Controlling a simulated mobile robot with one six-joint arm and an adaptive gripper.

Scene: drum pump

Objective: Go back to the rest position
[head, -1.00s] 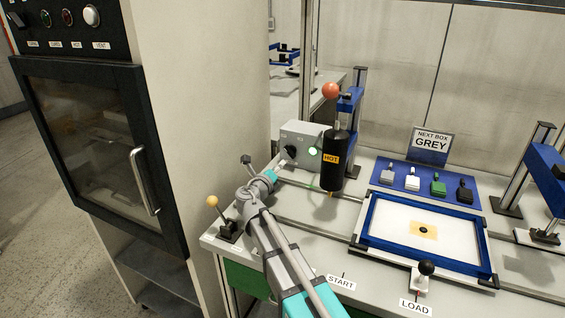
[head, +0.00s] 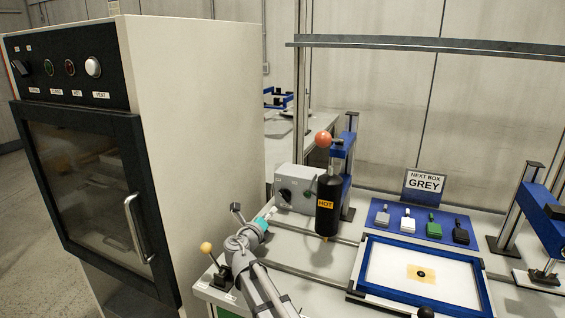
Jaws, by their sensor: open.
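My gripper (head: 270,212) is small in the head view, at the end of my grey and teal arm. It is open and looks empty. It is just left of and in front of the grey control box (head: 297,187), close to its black knob (head: 285,195). I cannot tell whether it touches the knob. The lamp on the box looks unlit. Right of the box stands a black cylinder marked HOT (head: 328,208), with a red ball handle (head: 323,139) above it.
A tall oven cabinet (head: 190,110) stands at the left. A lever with a yellow knob (head: 206,248) is by the bench's left edge. A blue-framed tray (head: 365,270), a panel (head: 379,219) with several coloured tags, and a NEXT BOX GREY sign (head: 424,182) are on the right.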

